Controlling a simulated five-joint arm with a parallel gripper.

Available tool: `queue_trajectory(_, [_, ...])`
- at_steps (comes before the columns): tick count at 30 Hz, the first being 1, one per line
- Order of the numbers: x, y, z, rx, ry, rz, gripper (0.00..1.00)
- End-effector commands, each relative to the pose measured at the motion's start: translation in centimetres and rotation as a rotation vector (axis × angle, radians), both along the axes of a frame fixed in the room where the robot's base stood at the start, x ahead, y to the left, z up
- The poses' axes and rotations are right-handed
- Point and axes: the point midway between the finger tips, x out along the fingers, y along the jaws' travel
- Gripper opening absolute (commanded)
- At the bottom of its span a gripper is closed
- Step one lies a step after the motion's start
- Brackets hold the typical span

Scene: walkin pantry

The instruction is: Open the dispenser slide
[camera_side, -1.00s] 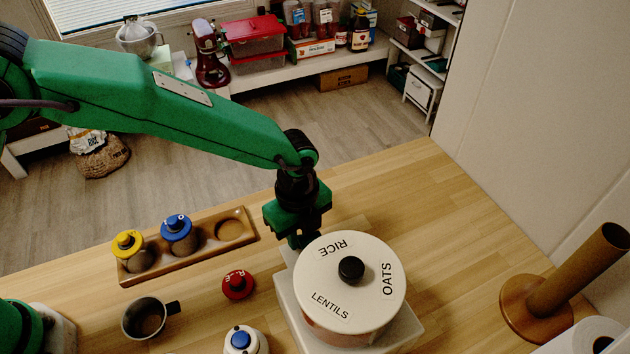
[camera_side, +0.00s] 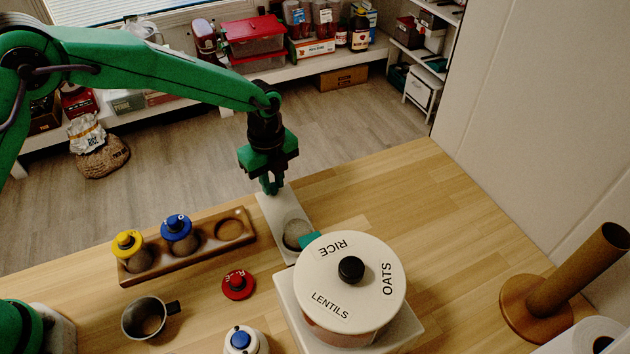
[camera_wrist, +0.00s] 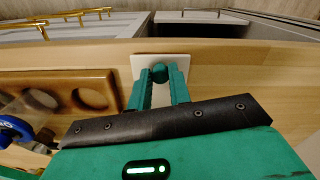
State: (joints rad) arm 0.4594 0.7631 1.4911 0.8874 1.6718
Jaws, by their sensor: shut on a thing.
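The dispenser (camera_side: 330,265) is a round white drum marked RICE, OATS and LENTILS, with a black knob on top, standing on a white square base (camera_side: 291,295). A pale flat slide (camera_side: 272,212) sticks out from its back left side, with a round opening (camera_side: 297,234) showing close to the drum. My gripper (camera_side: 270,189) is at the slide's outer end, away from the drum. In the wrist view my gripper (camera_wrist: 160,76) is shut on a small teal knob (camera_wrist: 159,73) on the slide (camera_wrist: 150,62).
A wooden tray (camera_side: 207,249) left of the slide holds a yellow-topped jar (camera_side: 128,245), a blue-topped jar (camera_side: 178,232) and an empty recess. A red lid (camera_side: 238,284), metal cup (camera_side: 146,318) and white blue-topped jar (camera_side: 245,341) lie nearer. A wooden holder (camera_side: 565,280) stands right.

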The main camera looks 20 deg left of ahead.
Motion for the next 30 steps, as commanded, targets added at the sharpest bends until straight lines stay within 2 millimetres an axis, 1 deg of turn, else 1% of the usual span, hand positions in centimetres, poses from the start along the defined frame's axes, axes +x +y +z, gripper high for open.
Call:
queue_trajectory(6, [0.0, -0.1, 0.2, -0.002, -0.003, -0.001, 0.00])
queue_trajectory(7, [0.0, -0.1, 0.2, -0.002, -0.003, -0.001, 0.23])
queue_trajectory(9, [0.0, -0.1, 0.1, -0.002, -0.003, -0.001, 0.37])
queue_trajectory(10, [0.0, -0.1, 0.1, -0.002, -0.003, -0.001, 0.41])
queue_trajectory(18, [0.0, -0.1, 0.1, -0.001, -0.001, -0.001, 0.41])
queue_trajectory(22, [0.0, -0.1, 0.4, -0.001, -0.001, -0.001, 0.41])
queue_trajectory(26, [0.0, -0.1, 1.2, -0.002, -0.003, -0.001, 0.41])
queue_trajectory(30, [0.0, -0.1, 2.8, -0.002, -0.003, -0.001, 0.41])
